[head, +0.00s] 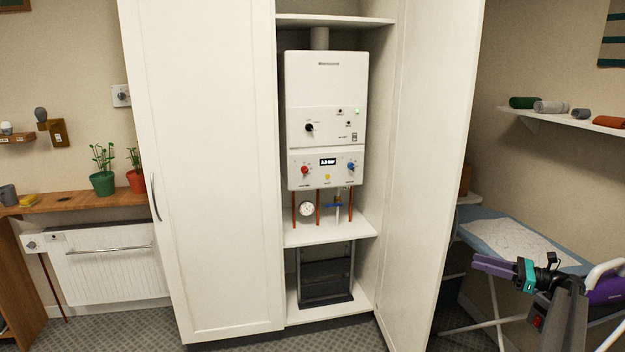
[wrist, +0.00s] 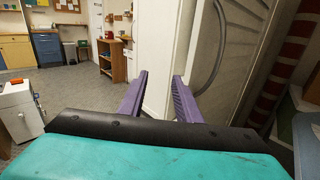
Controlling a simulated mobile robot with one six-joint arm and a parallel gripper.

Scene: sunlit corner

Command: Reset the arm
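My gripper (wrist: 160,88) shows in the wrist view with its two purple fingers apart and nothing between them. In the head view my gripper (head: 477,264) is at the lower right, pointing left, in front of the ironing board. My dark arm stands below and to the right of it. The right cabinet door (head: 432,150) stands open to the left of the gripper, apart from it in the picture. In the wrist view a white door edge lies beyond the fingers.
A white boiler (head: 327,120) hangs inside the open cabinet. The ironing board (head: 510,243) and a purple iron (head: 606,290) are close to my arm at the right. A shelf (head: 560,122) with rolled towels is above. Open floor (wrist: 62,103) shows at the left in the wrist view.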

